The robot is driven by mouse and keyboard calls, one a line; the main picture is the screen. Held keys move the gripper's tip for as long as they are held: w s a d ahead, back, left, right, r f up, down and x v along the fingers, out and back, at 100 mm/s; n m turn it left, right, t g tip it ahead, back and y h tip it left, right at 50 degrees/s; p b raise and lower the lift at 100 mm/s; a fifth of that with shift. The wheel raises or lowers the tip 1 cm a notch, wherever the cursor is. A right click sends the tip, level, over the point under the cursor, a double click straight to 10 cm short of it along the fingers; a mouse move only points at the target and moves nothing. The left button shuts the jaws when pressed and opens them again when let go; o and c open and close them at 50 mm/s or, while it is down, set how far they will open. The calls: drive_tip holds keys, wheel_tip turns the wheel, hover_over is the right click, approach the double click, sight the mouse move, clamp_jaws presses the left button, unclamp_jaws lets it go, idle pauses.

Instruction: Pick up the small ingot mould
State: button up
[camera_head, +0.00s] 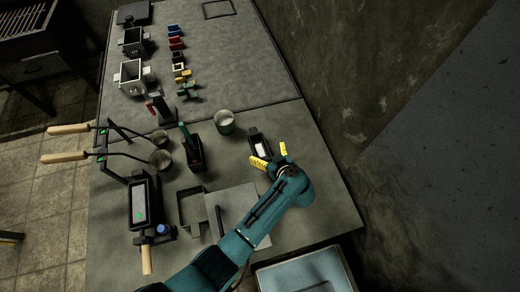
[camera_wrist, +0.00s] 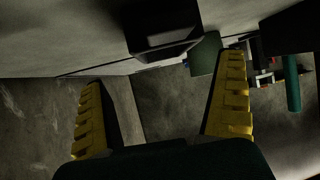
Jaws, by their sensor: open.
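A small dark oblong block with a pale top face (camera_head: 261,145), which looks like the small ingot mould, lies on the worktable near its right edge. My gripper (camera_head: 271,157) has yellow ridged fingers, spread apart, just in front of the block on its near side. In the wrist view the fingers of my gripper (camera_wrist: 163,72) are wide apart with nothing between them. A dark block (camera_wrist: 160,30), likely the same mould, is at the top centre, beyond the fingertips. Whether a finger touches it cannot be told.
A pale cup (camera_head: 224,122) stands left of the block. A green-handled tool in a dark holder (camera_head: 192,148), two ladles (camera_head: 160,158) and a square tray (camera_head: 192,207) are further left. Several small coloured parts (camera_head: 176,43) are at the back. A wall (camera_head: 370,90) rises on the right.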

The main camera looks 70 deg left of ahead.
sight(260, 150)
drive_tip(key=x, duration=0.1)
drive_tip(key=b+x, duration=0.1)
drive_tip(key=x, duration=0.3)
drive_tip(key=shift+s+d+f+b, duration=0.15)
drive_tip(key=shift+s+f+b, duration=0.1)
drive_tip(key=shift+s+b, duration=0.15)
drive_tip(key=shift+a, duration=0.25)
drive_tip(key=c, duration=1.4)
drive_tip(key=shift+o, duration=0.2)
drive_tip(key=shift+w+r, duration=0.15)
drive_tip(key=shift+r, duration=0.15)
